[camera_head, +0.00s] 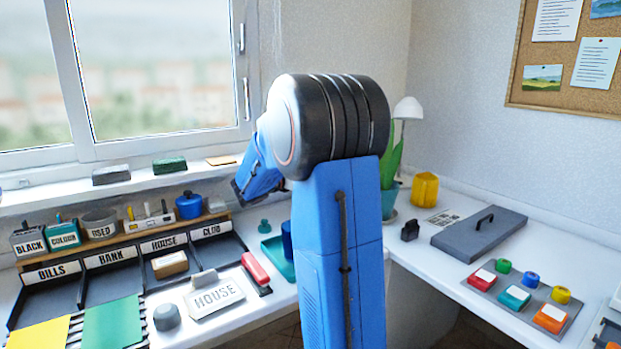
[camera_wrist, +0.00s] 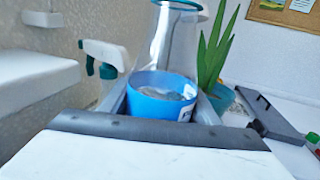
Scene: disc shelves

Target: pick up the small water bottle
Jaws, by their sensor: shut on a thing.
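In the wrist view a clear bottle (camera_wrist: 173,45) with a blue band round its lower part stands between the two grey fingers of my gripper (camera_wrist: 164,100). The fingers are shut on it, one on each side. It looks a little tilted in this view, and its top is cut off by the frame edge. What lies under its base is hidden by my gripper body. In the head view my arm covers the middle, and I cannot make out the bottle or the fingertips there.
A spray bottle (camera_wrist: 104,68) stands behind on the left, near a white ledge (camera_wrist: 35,65). A green plant (camera_head: 391,175) stands to the right. A teal tray (camera_head: 273,247) with a dark blue object (camera_head: 287,238) is partly behind my arm. A red stapler (camera_head: 256,271) lies nearby.

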